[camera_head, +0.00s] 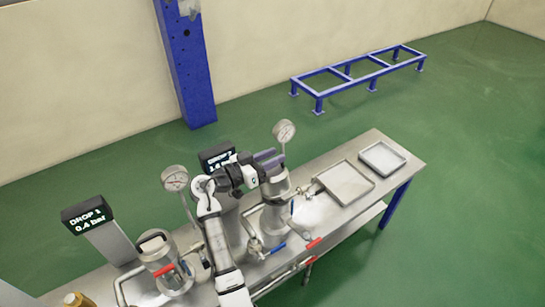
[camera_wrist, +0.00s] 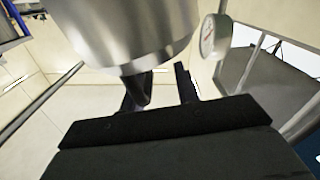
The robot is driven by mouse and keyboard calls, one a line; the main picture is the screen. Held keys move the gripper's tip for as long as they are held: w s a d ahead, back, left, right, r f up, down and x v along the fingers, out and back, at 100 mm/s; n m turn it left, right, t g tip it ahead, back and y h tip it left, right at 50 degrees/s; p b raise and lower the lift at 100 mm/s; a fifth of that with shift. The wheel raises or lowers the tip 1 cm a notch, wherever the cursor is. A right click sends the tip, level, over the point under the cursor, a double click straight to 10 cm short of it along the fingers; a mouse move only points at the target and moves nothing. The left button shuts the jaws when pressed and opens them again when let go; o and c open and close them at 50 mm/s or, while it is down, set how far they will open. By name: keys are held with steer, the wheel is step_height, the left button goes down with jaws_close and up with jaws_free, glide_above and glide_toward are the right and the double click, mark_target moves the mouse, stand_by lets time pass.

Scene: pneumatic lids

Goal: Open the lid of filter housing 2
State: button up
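Filter housing 2 (camera_head: 277,188) is an upright metal cylinder on the bench, under my gripper. In the wrist view a large shiny metal cylinder (camera_wrist: 125,30), probably this housing, fills the upper left. My gripper (camera_head: 268,160) is at the top of the housing, its two fingers lying sideways over it. The fingers are apart in the wrist view (camera_wrist: 160,80), with a pale background between them. The left fingertip is hidden by the cylinder. The lid and its handle are mostly hidden by my gripper, and I cannot tell whether they touch.
Filter housing 1 (camera_head: 160,258) stands at the left with a red lever. Gauges (camera_head: 175,178) (camera_head: 284,131) rise beside the housings. Displays DROP 1 (camera_head: 88,214) and DROP 2 (camera_head: 216,157) stand behind. Pipes with blue and red levers (camera_head: 313,243) lie in front. Two trays (camera_head: 345,184) (camera_head: 384,157) are at right.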

steer(key=b+v, duration=0.1)
steer(key=v, duration=0.6)
steer(key=shift+b, duration=0.35)
